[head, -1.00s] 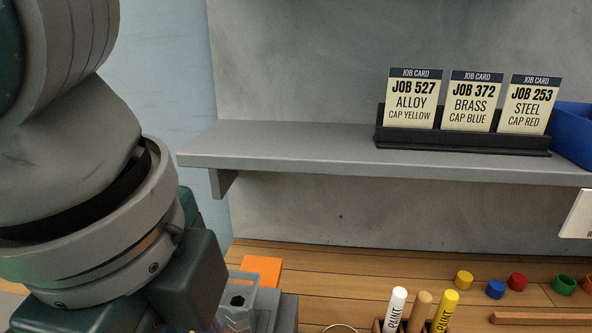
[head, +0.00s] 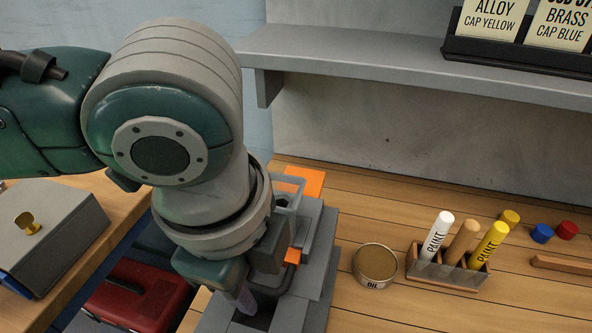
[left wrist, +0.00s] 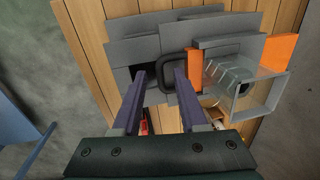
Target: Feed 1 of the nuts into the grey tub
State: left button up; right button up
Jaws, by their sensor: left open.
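My left gripper (head: 246,300) points down over a stepped grey fixture (head: 318,255). The clear box (head: 290,184) is partly hidden behind my wrist in the head view. My right gripper is out of view.
An oil tin (head: 375,264) and a wooden holder (head: 450,273) with paint markers stand right of the fixture. Blue (head: 542,233) and red (head: 566,230) caps lie behind. A red toolbox (head: 135,298) and a grey box (head: 50,240) are at left.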

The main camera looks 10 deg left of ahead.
pick_arm(q)
grip_shut()
jog(key=shift+s+r, duration=0.1)
dwell(1.2)
